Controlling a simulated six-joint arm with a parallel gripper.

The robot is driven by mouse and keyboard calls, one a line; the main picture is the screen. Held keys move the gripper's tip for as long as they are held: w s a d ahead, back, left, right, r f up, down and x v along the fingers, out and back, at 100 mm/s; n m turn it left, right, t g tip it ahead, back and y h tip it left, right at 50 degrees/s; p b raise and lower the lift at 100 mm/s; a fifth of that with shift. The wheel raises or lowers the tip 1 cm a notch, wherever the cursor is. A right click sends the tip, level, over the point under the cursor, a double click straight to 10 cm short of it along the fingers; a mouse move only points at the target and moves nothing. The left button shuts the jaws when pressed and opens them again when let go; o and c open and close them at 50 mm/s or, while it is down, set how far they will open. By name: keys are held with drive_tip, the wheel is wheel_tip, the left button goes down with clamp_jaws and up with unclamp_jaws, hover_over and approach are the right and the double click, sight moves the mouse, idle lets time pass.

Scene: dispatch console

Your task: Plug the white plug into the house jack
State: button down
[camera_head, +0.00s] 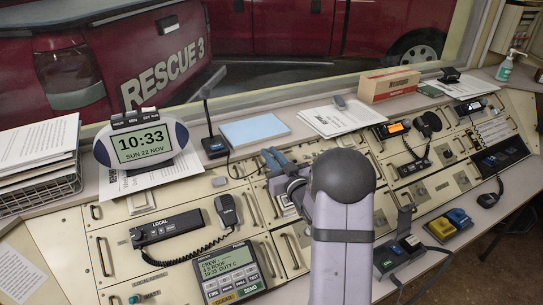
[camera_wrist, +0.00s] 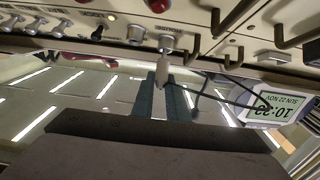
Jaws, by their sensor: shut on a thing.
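In the wrist view my gripper (camera_wrist: 162,82) is shut on the white plug (camera_wrist: 163,62), which sticks out beyond the fingertips. The plug's tip is at or very close to a round metal jack (camera_wrist: 166,42) on the cream panel; I cannot tell whether it has entered.
A dark cable (camera_wrist: 210,98) loops right of the plug in the wrist view. Red lamps (camera_wrist: 158,5) and drawer-like handles (camera_wrist: 215,20) are on the panel.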

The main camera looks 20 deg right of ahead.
drive_tip(key=shift+w+f+b, duration=0.3)
drive_tip(key=shift+f+b, duration=0.25)
drive_tip(key=shift+b, duration=0.4)
idle(1.7)
drive_tip(key=c, duration=1.7)
unclamp_jaws()
drive_tip(key=shift+w, duration=0.1)
drive_tip(key=shift+o, duration=0.2)
drive_tip(key=shift+r, duration=0.1)
